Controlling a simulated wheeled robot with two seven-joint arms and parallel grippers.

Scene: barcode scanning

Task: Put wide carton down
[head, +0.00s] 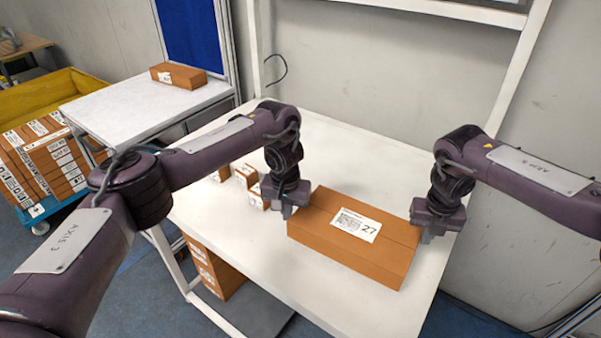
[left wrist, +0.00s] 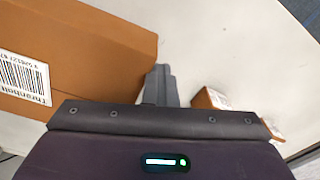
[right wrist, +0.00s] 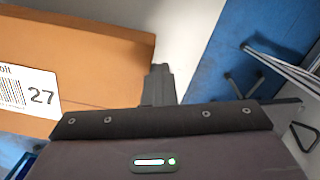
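The wide carton (head: 318,224) is a long brown box with a white label marked 27 on top. It lies level at the front of the white table (head: 300,290); I cannot tell whether its underside touches the table. My left gripper (head: 289,207) is at its left end and my right gripper (head: 428,234) is at its right end. Each gripper's fingers are closed together, with nothing between them, beside the carton's end. The carton also shows in the left wrist view (left wrist: 100,45) and the right wrist view (right wrist: 90,55). Any small gap at the fingers cannot be made out.
Several small cartons (head: 245,176) stand left of my left gripper. A side table (head: 125,112) at the left back holds another brown box (head: 178,75). A yellow bin (head: 45,92) and stacked cartons (head: 45,158) are further left. The table's back is clear.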

